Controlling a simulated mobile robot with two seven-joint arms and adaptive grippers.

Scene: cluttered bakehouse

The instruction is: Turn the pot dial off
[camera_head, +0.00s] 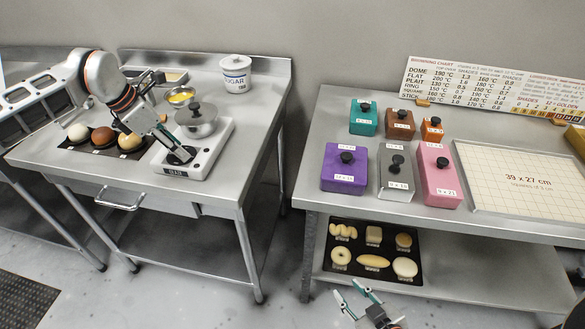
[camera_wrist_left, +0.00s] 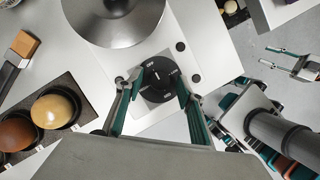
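The pot (camera_head: 196,123), silver with a black lid knob, stands on the white hot plate (camera_head: 217,148); its lid shows at the top of the left wrist view (camera_wrist_left: 115,18). The black round dial (camera_wrist_left: 170,58) with white markings is on the hot plate's front part. My left gripper (camera_head: 181,155) is down at the dial. In the left wrist view its two green-padded fingers (camera_wrist_left: 160,80) stand apart over the dial, one toward each side. Whether they touch it I cannot tell. My right gripper (camera_head: 357,299) is open and empty, low in front of the right table.
Buns on a dark mat (camera_head: 88,148) lie left of the hot plate. A yellow-filled bowl (camera_head: 180,97) and a sugar jar (camera_head: 236,73) stand behind. The right table holds several coloured knobbed boxes (camera_head: 344,168) and a gridded board (camera_head: 525,180).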

